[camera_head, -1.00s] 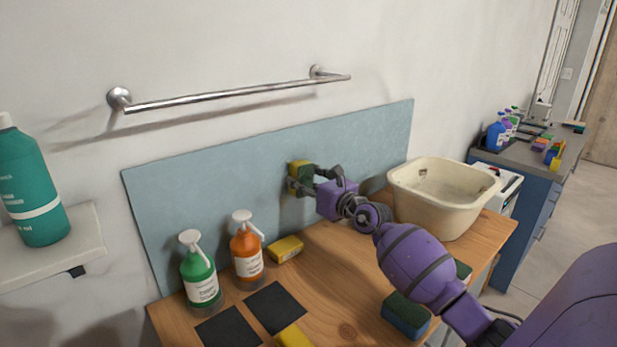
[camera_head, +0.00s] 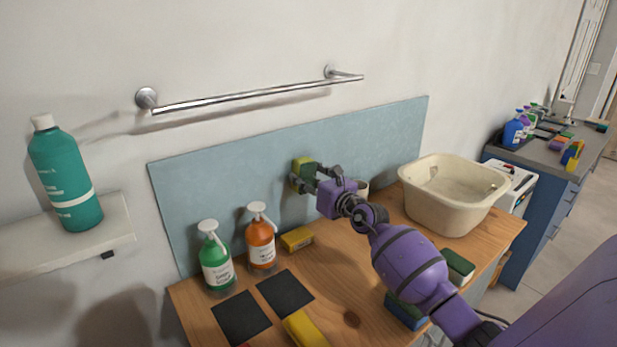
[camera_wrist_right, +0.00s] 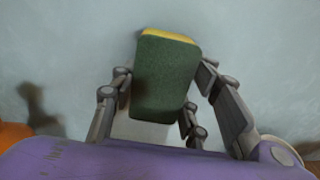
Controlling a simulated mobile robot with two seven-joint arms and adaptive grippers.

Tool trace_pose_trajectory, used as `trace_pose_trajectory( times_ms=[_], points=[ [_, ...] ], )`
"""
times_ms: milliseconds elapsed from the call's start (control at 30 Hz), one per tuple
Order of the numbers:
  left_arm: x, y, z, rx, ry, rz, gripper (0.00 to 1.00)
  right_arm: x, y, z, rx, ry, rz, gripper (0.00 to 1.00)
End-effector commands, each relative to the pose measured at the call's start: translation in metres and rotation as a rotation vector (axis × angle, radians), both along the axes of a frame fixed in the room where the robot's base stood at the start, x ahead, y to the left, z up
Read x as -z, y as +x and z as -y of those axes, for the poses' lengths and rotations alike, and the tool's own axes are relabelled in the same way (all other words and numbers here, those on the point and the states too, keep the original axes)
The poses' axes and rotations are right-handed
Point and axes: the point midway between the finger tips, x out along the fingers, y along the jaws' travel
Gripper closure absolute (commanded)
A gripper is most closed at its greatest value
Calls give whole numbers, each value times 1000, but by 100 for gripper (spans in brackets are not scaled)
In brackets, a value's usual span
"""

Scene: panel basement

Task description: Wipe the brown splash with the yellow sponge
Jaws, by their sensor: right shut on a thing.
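My right gripper (camera_head: 317,180) is shut on the yellow sponge (camera_head: 303,163), which has a dark green scouring side. It holds the sponge up at the blue-grey wall panel (camera_head: 215,185), above the table; whether it touches the panel is hard to tell. In the right wrist view the sponge (camera_wrist_right: 167,75) sits between the fingers, green side toward the camera, yellow edge at the top. I cannot make out a brown splash on the panel. A dark patch left of the sponge in the wrist view looks like a shadow. My left gripper is not in view.
On the wooden table (camera_head: 330,265) stand a green pump bottle (camera_head: 216,262), an orange one (camera_head: 261,243) and a cream basin (camera_head: 445,205). A yellow block (camera_head: 297,239), another sponge (camera_head: 458,264) and dark squares (camera_head: 285,292) lie there. A towel rail (camera_head: 250,97) is above the panel.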

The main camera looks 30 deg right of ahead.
Motion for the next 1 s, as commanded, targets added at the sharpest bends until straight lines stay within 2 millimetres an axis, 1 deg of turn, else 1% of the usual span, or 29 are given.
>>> trace_pose_trajectory(
  times_ms=[33,200,367,600,900,1000],
  points=[
    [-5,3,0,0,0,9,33,-7,0,0,-1,0,5,78],
    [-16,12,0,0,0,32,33,-19,1,1,1,1,9,78],
    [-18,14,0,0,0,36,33,-19,1,1,2,-2,6,78],
    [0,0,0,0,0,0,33,-11,1,17,3,-3,-1,78],
    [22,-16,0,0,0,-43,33,-11,2,35,2,-2,-3,78],
    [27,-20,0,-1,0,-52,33,-12,2,39,1,-2,-1,78]
  ],
)
